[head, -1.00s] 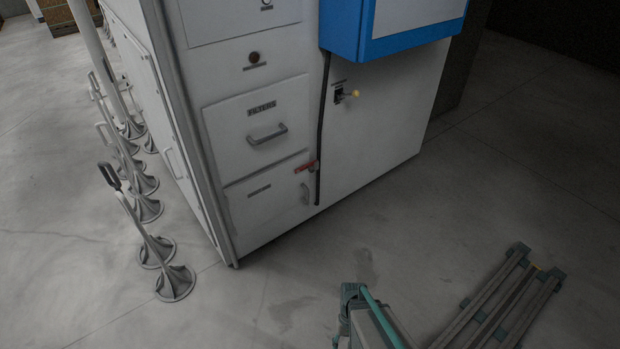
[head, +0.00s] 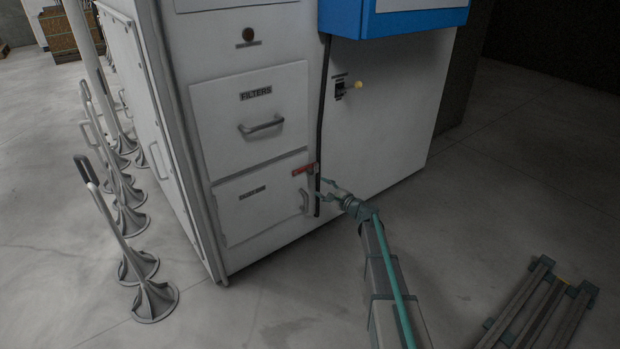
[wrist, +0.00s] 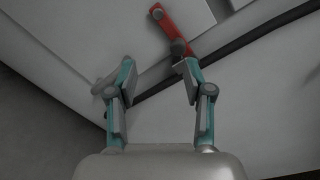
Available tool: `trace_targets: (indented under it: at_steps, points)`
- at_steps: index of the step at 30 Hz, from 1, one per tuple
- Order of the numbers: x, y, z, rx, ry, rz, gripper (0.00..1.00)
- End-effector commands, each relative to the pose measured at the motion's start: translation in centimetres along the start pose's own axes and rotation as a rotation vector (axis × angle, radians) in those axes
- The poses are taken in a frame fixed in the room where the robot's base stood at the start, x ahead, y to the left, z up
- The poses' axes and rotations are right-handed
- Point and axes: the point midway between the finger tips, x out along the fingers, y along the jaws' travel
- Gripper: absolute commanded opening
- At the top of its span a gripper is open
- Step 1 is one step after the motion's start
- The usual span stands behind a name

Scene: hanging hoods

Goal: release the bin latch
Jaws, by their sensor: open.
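The red bin latch (head: 303,169) is a short bar at the upper right corner of the lower bin front (head: 262,212), lying nearly level across the seam. In the wrist view the red latch (wrist: 172,24) runs up and left from a dark round pivot. My gripper (head: 322,188) is open and empty, just below and right of the latch. In the wrist view my gripper (wrist: 156,66) has its right fingertip close to the pivot end; I cannot tell whether they touch. The bin's grey handle (head: 304,201) is left of the fingers.
A FILTERS drawer (head: 250,115) with a handle is above the bin. A dark vertical cable (head: 321,130) runs close to the fingers. A blue box (head: 395,18) overhangs at upper right, above a yellow-tipped switch (head: 357,86). Stands with round bases (head: 155,300) line the left side.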

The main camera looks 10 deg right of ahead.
Motion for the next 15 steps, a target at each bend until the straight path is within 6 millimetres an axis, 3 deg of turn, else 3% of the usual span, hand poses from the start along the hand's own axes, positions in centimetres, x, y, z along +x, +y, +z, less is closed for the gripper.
trace_targets:
  at_steps: [5, 11, 15]
  points:
    - [0.2, -1.9, -0.8, 0.13, 0.019, -0.092, 0.51]
    - [1.2, -2.0, -1.2, 0.152, 0.027, -0.096, 0.51]
    - [2.9, -2.1, -1.3, 0.151, 0.026, -0.094, 0.51]
